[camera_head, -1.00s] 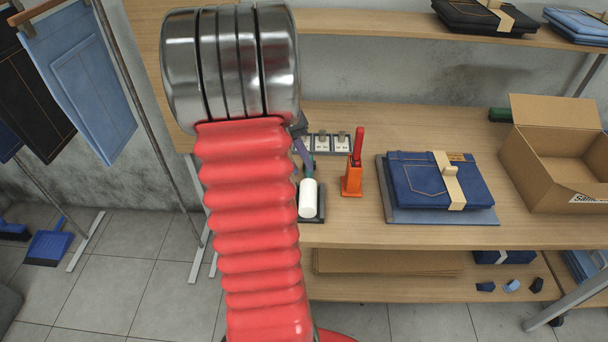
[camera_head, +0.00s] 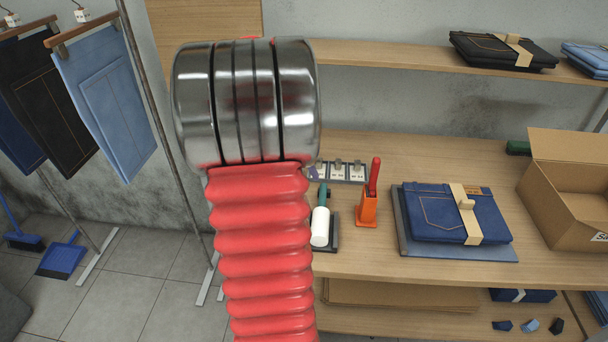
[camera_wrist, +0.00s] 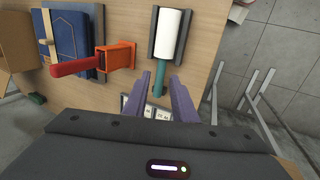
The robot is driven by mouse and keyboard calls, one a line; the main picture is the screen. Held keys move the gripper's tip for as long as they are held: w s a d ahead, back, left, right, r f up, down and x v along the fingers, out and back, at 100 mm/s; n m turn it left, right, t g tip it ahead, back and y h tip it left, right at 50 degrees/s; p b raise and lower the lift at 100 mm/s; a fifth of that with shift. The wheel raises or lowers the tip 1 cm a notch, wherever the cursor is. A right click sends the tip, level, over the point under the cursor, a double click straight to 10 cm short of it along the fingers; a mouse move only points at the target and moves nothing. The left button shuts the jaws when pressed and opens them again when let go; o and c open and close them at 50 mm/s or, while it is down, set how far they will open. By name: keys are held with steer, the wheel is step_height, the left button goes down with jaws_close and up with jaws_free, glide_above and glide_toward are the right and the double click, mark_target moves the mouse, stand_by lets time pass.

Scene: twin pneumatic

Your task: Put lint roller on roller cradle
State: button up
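The lint roller has a white roll (camera_head: 320,227) and a teal handle (camera_head: 323,194). In the wrist view its white roll (camera_wrist: 172,36) lies lengthwise on the dark grey roller cradle (camera_wrist: 154,32), with cradle edges showing on both sides. The teal handle (camera_wrist: 159,76) sticks out past the cradle's end towards my gripper. The cradle also shows in the head view (camera_head: 334,238). My gripper (camera_wrist: 162,80) has two purple fingers spread apart, with nothing clamped between them. The handle's end lies between or just beyond the fingertips; exact clearance cannot be told. My arm hides most of the gripper in the head view.
An orange holder with a red-handled tool (camera_head: 368,208) stands right of the cradle. Small labelled boxes (camera_head: 339,172) sit behind it. Folded jeans (camera_head: 440,212) on a grey board and an open carton (camera_head: 560,225) are further right. Clear tabletop (camera_head: 400,266) lies in front.

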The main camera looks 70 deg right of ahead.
steer(key=shift+w, duration=0.15)
steer(key=w+a+r+n+t+h, duration=0.1)
steer(key=w+a+r+n+t, duration=0.15)
steer(key=w+a, duration=0.65)
steer(key=w+a+r+n+t+h, duration=0.15)
steer(key=w+a+r+n, duration=0.35)
steer(key=a, duration=0.6)
steer(key=a+f+n+t+y, duration=0.1)
steer(key=a+n+t+y, duration=0.2)
steer(key=a, duration=2.4)
steer(key=n+t, duration=0.3)
steer(key=n, duration=0.2)
steer(key=shift+w+a, duration=0.25)
steer(key=shift+w, duration=0.1)
steer(key=shift+s+f+y, duration=0.1)
steer(key=shift+y, duration=0.15)
